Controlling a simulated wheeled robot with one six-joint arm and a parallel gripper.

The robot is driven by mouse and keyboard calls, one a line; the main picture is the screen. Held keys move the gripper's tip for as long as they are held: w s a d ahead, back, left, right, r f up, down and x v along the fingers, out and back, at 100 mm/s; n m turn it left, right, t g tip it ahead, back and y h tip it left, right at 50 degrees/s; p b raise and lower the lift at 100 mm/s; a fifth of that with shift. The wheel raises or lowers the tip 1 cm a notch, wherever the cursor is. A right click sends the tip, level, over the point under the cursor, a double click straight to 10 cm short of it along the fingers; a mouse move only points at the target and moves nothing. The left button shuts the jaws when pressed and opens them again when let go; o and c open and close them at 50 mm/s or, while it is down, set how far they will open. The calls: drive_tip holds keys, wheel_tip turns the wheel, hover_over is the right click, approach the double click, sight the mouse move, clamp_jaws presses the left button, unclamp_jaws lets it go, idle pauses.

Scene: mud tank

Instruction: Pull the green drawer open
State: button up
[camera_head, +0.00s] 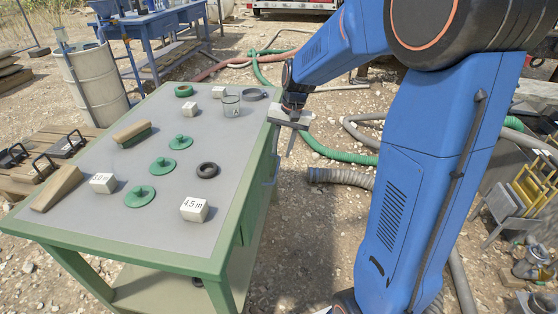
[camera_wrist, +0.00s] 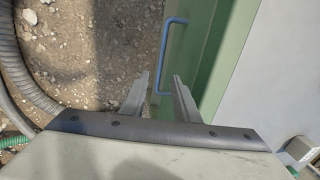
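The green drawer (camera_wrist: 194,50) is in the side of the green workbench and looks shut. Its blue-grey bar handle (camera_wrist: 164,58) stands out from the front in the wrist view. In the head view the handle (camera_head: 275,171) shows small on the bench's right side. My gripper (camera_wrist: 161,75) is open and empty, its two fingers apart. In the wrist view the handle's lower end appears between the fingers; I cannot tell whether the fingers reach around it in depth. In the head view my gripper (camera_head: 291,148) points down beside the bench's right edge, above the handle.
Hoses (camera_head: 340,177) lie on the gravel to the right. Bare gravel lies beside the drawer.

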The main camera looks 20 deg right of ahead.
sight(278, 165)
drive_tip(key=shift+w+a+f, duration=0.1)
drive_tip(key=shift+a+f, duration=0.05)
drive_tip(key=shift+f, duration=0.75)
drive_tip(key=shift+w+a+f, duration=0.1)
drive_tip(key=shift+a+f, duration=0.05)
drive_tip(key=shift+f, duration=0.8)
drive_tip(key=shift+w+a+f, duration=0.1)
drive_tip(key=shift+a+f, duration=0.05)
drive_tip(key=shift+f, duration=0.75)
clamp_jaws()
